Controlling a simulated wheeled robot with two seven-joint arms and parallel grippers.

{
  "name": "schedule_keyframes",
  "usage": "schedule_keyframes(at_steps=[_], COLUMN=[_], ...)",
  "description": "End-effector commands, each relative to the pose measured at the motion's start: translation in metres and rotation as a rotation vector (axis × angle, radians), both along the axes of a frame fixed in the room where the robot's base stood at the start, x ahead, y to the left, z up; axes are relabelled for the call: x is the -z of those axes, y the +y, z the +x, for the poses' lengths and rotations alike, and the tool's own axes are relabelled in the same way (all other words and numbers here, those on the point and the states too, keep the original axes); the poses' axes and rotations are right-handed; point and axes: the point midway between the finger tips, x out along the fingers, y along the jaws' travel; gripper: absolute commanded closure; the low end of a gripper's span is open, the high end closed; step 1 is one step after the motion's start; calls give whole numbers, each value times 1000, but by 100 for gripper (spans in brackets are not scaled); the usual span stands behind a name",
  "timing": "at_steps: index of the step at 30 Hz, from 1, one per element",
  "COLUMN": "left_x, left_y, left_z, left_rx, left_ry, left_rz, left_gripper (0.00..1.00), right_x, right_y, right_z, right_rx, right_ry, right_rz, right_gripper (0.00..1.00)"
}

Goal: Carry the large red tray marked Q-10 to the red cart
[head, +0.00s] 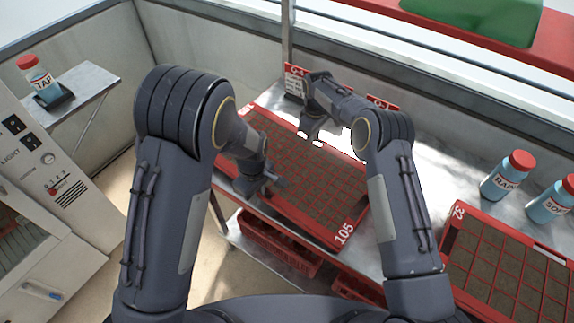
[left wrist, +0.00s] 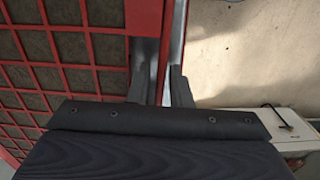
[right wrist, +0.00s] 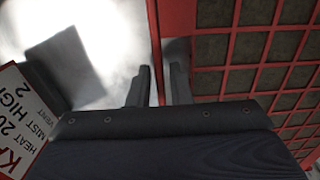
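A large red tray (head: 335,243) with many soil-filled cells lies on the metal bench. Its corner marking looks like 105; I cannot read Q-10 on it. My left gripper (head: 263,187) is at the tray's near long rim. In the left wrist view its fingers stand on either side of the red rim (left wrist: 168,30), with a narrow gap visible. My right gripper (head: 311,134) is at the far long rim, its fingers straddling the rim (right wrist: 154,30) in the right wrist view. Both look open around the rim. I cannot identify the red cart.
Another red tray (head: 449,232) marked 32 and bottles (head: 508,176) stand at the right. A red-topped card (head: 296,82) stands behind the large tray. Red crates (head: 275,243) sit below the bench. A red surface (head: 470,42) bearing a green object lies beyond the wall.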

Motion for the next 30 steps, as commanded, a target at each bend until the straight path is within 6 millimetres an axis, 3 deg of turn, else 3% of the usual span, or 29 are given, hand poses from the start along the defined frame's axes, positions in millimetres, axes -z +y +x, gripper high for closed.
schedule_keyframes(at_steps=[4, 8, 30], left_x=[0, 0, -1], left_y=[0, 0, 0], left_z=[0, 0, 0], left_rx=[0, 0, 0], left_ry=[0, 0, 0], left_rz=[0, 0, 0], left_gripper=[83, 100, 100], right_x=[0, 0, -1], right_y=[0, 0, 0], right_z=[0, 0, 0], right_rx=[0, 0, 0], right_ry=[0, 0, -1], right_rz=[0, 0, 0], right_gripper=[83, 100, 100])
